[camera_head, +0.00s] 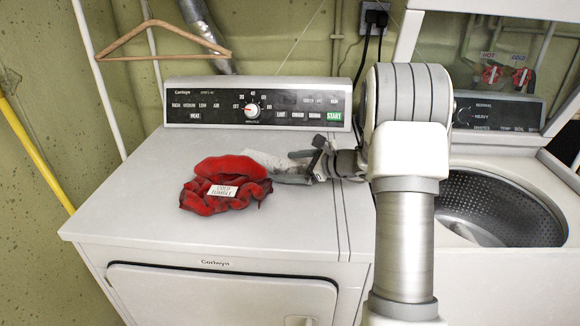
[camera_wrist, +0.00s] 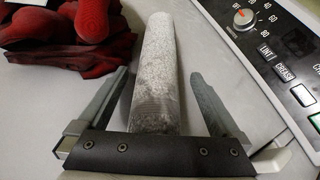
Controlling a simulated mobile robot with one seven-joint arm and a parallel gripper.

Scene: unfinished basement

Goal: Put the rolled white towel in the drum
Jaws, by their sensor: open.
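The rolled white towel (camera_wrist: 157,75) lies on top of the dryer. In the wrist view it sits between the two open fingers of my gripper (camera_wrist: 165,100), with a gap showing on each side near the fingertips. In the head view the towel (camera_head: 262,160) is a pale shape partly hidden by my gripper (camera_head: 287,166) and the red cloth. The drum (camera_head: 490,208) is the perforated metal tub of the open washer at the right. Its near left part is hidden behind my arm.
A crumpled red cloth (camera_head: 228,184) with a white label lies left of the towel on the dryer top (camera_head: 140,170). The dryer's control panel (camera_head: 258,104) rises behind. A wooden hanger (camera_head: 165,40) hangs at upper left. The dryer's front left top is clear.

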